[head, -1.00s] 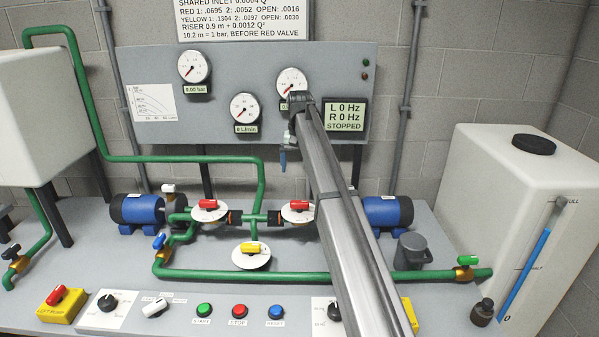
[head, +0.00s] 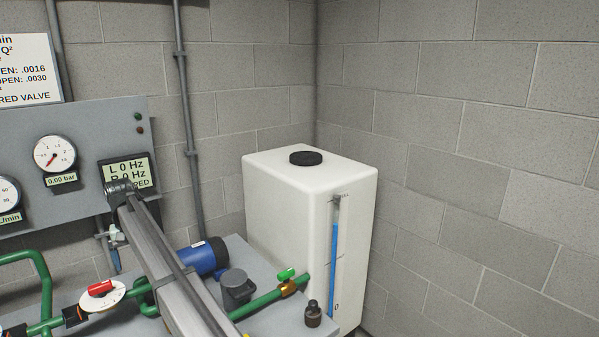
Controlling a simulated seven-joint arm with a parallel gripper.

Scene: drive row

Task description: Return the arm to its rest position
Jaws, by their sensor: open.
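My arm reaches from the bottom edge up and left to a dark joint in front of the panel's display. My gripper (head: 115,262) hangs below that joint, small and blue at its tip, left of the blue pump motor (head: 204,258). It is open, and I see nothing held in it. Its fingers are too small to make out clearly. My forearm covers part of the bench and pipework.
The white tank (head: 285,215) with a blue level tube stands right of my arm. A green-handled valve (head: 286,275), a grey cup (head: 237,287) and a red-handled valve (head: 101,290) are nearby. The display (head: 127,170) is partly hidden. Bare block wall fills the right.

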